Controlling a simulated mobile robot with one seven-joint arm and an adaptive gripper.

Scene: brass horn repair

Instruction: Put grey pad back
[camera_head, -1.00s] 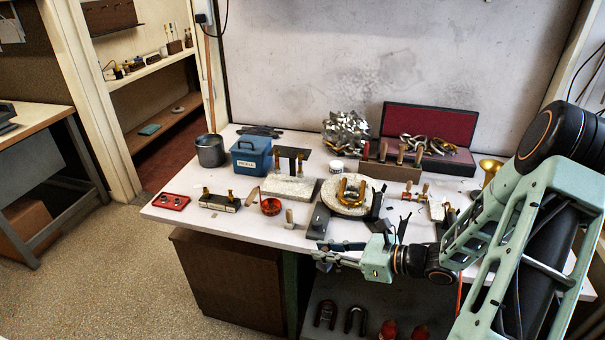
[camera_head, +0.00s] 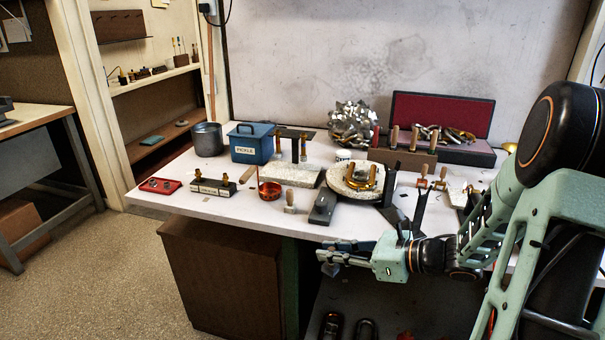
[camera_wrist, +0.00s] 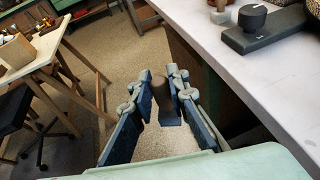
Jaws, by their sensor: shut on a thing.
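My gripper (camera_head: 324,255) is in front of the bench's front edge, below the level of its top. In the wrist view my gripper (camera_wrist: 165,92) has its two blue-padded fingers closed on a small, dull grey-brown piece (camera_wrist: 168,108), likely the grey pad. It is held over the floor, clear of the bench. In the head view only a small greyish part (camera_head: 331,269) of it shows under the fingers. On the low shelf at the left lie a teal pad (camera_head: 153,140) and a small grey disc (camera_head: 182,123).
The white bench (camera_head: 225,206) carries a blue PICKLE box (camera_head: 251,150), a dark pot (camera_head: 207,140), a red tray (camera_head: 159,186), a copper dish (camera_head: 270,190) and a round pale block (camera_head: 340,183). The brown shelf (camera_head: 165,138) has bare room. Open floor (camera_head: 110,265) lies at the left.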

